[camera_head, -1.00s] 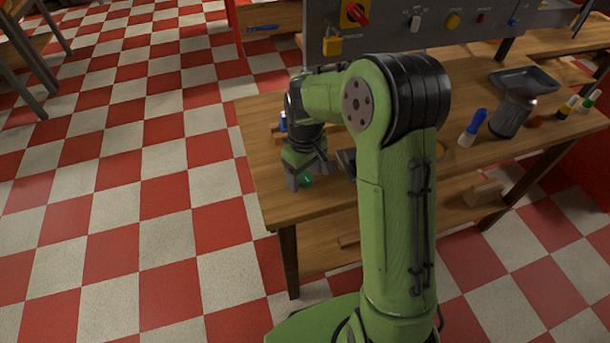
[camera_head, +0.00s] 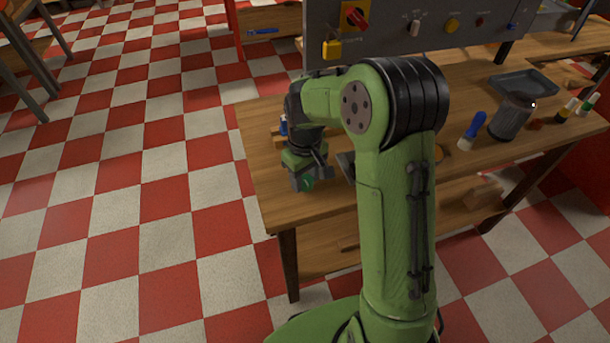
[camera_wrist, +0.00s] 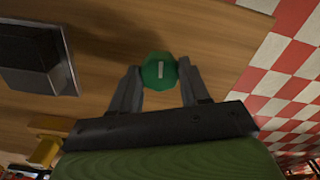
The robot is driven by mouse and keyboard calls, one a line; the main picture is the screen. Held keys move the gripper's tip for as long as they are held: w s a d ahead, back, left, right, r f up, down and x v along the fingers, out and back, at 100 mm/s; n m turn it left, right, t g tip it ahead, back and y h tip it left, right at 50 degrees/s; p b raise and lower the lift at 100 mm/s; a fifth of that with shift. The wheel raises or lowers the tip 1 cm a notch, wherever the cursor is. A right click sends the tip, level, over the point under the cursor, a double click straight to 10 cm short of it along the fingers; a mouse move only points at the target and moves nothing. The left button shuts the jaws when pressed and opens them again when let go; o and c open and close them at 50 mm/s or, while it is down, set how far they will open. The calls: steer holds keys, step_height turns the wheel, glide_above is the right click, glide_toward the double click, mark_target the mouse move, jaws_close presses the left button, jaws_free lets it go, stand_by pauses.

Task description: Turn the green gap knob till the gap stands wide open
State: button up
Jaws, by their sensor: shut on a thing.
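The green gap knob (camera_wrist: 160,74) is a faceted green knob with a pale line on its top, seen in the wrist view between my fingertips. My gripper (camera_wrist: 161,84) is shut on the knob, with one finger on each side of it. The pale line runs roughly along the fingers in the wrist view. What the knob is mounted on and the gap itself are hidden or cannot be made out.
A dark block-like thing (camera_wrist: 38,58) stands left of my gripper in the wrist view. A grey panel (camera_head: 440,35) with a red switch stands behind.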

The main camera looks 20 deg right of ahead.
steer(key=m, duration=0.5)
steer(key=shift+p, duration=0.35)
steer(key=m, duration=0.9)
steer(key=shift+a+p, duration=0.1)
steer(key=shift+p, duration=0.25)
steer(key=m, duration=0.4)
steer(key=shift+w+m, duration=0.1)
steer(key=shift+m, duration=0.2)
steer(key=o, duration=1.1)
steer(key=shift+c, duration=0.2)
